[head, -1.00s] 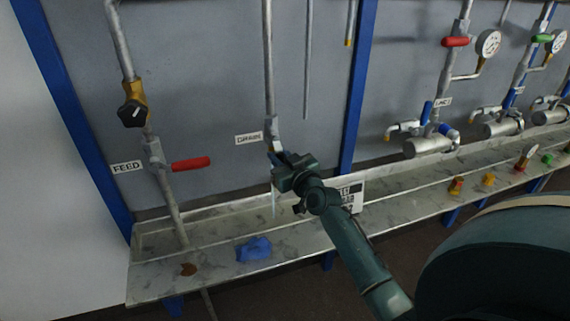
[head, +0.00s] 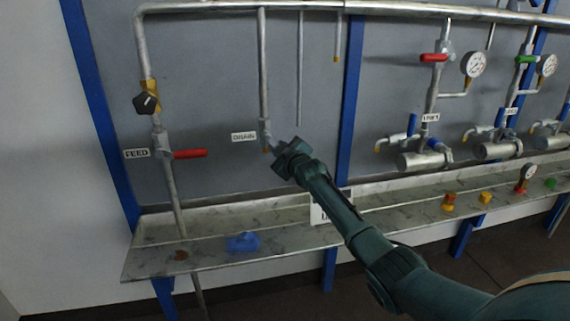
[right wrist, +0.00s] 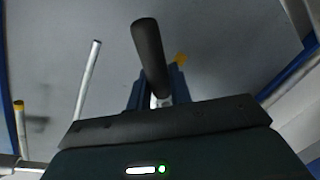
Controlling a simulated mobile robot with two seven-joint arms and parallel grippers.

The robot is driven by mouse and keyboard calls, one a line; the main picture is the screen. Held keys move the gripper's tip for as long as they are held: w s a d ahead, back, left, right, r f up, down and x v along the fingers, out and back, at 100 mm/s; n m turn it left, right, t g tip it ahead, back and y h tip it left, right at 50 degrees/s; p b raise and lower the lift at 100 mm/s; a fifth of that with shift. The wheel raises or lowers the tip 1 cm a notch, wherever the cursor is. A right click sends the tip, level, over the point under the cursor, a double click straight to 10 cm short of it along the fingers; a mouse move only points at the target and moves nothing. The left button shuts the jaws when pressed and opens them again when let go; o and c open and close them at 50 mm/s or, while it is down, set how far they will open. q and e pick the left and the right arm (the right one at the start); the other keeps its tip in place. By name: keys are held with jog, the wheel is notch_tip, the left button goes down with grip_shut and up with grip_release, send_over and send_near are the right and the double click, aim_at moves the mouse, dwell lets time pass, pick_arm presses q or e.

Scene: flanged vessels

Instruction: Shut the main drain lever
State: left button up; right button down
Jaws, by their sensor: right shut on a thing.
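The drain valve (head: 265,130) sits on a vertical pipe beside the label "DRAIN" (head: 244,137). My right gripper (head: 277,147) is just right of and below the valve body, shut on its lever. In the right wrist view a dark rounded lever grip (right wrist: 149,50) stands up between the two bluish fingers (right wrist: 158,95). The gripper mostly hides the lever in the head view. No stream shows below the valve outlet. My left gripper is not in view.
A blue post (head: 350,110) and gauged pipework (head: 473,64) stand to the right.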

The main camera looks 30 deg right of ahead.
jog(key=shift+s+d+r+n+h+p, duration=0.1)
jog(key=shift+d+r+n+h+p, duration=0.3)
jog(key=shift+n, duration=0.4)
jog(key=shift+d+r+n+g+p, duration=0.25)
jog(key=shift+r+n+p, duration=0.25)
jog(key=shift+n+p, duration=0.3)
jog(key=shift+d+r+n+h+p, duration=0.1)
jog(key=shift+r+n+h+p, duration=0.25)
jog(key=shift+n+p, duration=0.3)
jog(key=shift+s+d+r+n+g+p, duration=0.15)
jog(key=shift+r+n+p, duration=0.15)
jog(key=shift+n, duration=0.2)
jog(key=shift+w+a+r+n+g+p, duration=0.15)
jog(key=shift+n+p, duration=0.1)
jog(key=shift+n, duration=0.2)
jog(key=shift+s+d+r+n+h+p, duration=0.1)
jog(key=shift+d+r+n+h+p, duration=0.1)
jog(key=shift+n+h+p, duration=0.25)
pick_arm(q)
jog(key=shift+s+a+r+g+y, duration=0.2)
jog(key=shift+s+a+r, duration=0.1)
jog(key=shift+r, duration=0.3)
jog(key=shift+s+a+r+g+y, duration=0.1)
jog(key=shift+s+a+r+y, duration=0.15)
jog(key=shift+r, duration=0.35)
pick_arm(e)
jog(key=shift+n, duration=0.25)
jog(key=shift+r, duration=0.1)
